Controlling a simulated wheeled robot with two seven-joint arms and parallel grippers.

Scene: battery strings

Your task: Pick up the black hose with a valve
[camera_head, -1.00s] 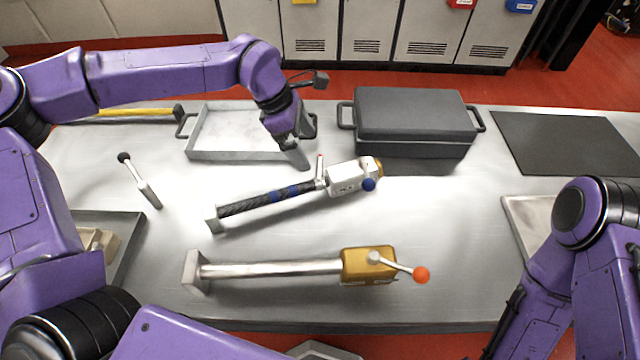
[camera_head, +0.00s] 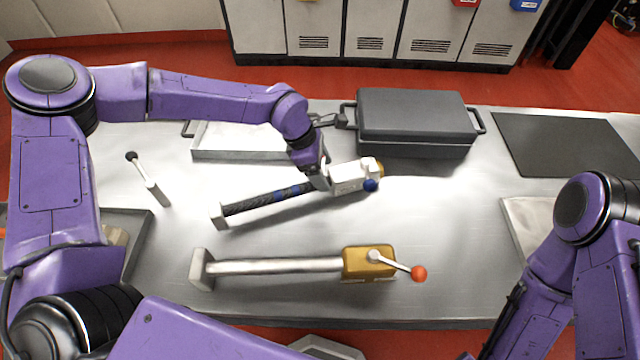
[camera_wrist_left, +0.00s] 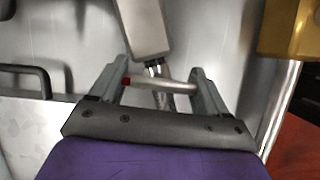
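The black hose (camera_head: 262,201) with blue bands lies on the metal table, with a white valve body (camera_head: 349,177) and blue knob at its right end. My left gripper (camera_head: 319,181) is over the joint between hose and valve. In the left wrist view, its two fingers (camera_wrist_left: 157,82) are spread apart. The white valve body (camera_wrist_left: 146,27) lies just beyond them. A light lever (camera_wrist_left: 160,84) with a red tip and the neck of the hose show between the fingers; contact cannot be told. My right gripper is out of view; only its arm shows at the right.
A gold valve (camera_head: 369,262) on a silver pipe lies in front of the hose. A dark lidded case (camera_head: 415,120) stands behind the valve, and a shallow tray (camera_head: 240,156) sits behind the hose. A small black-knobbed lever (camera_head: 148,180) lies left.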

